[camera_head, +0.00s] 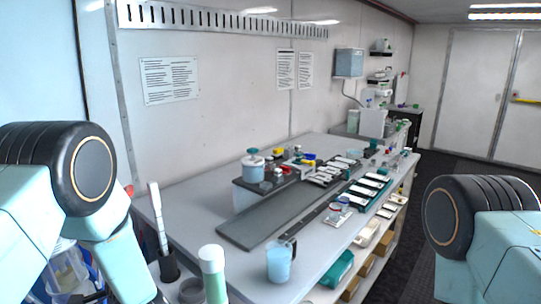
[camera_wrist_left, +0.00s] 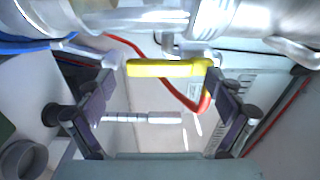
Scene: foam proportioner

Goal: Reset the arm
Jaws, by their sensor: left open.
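My left gripper (camera_wrist_left: 160,118) shows in the left wrist view with its two dark-padded fingers spread wide apart. Nothing is clamped between them. A yellow lever handle (camera_wrist_left: 165,68) on metal pipework lies across the view just above the gap, and I cannot tell how far beyond the fingers it is. A red hose (camera_wrist_left: 183,96) bends down beside it. In the head view, my left arm (camera_head: 85,170) comes in at the left and my right arm (camera_head: 480,225) at the right. Neither gripper shows clearly there.
A long grey worktable (camera_head: 190,205) carries a dark flat board (camera_head: 255,215), a white tub (camera_head: 253,170), trays and a blue beaker (camera_head: 280,262). A white-capped tube (camera_head: 212,270) and a white marked rod (camera_head: 157,220) stand near my left arm. Dark floor (camera_head: 405,250) lies right of the table.

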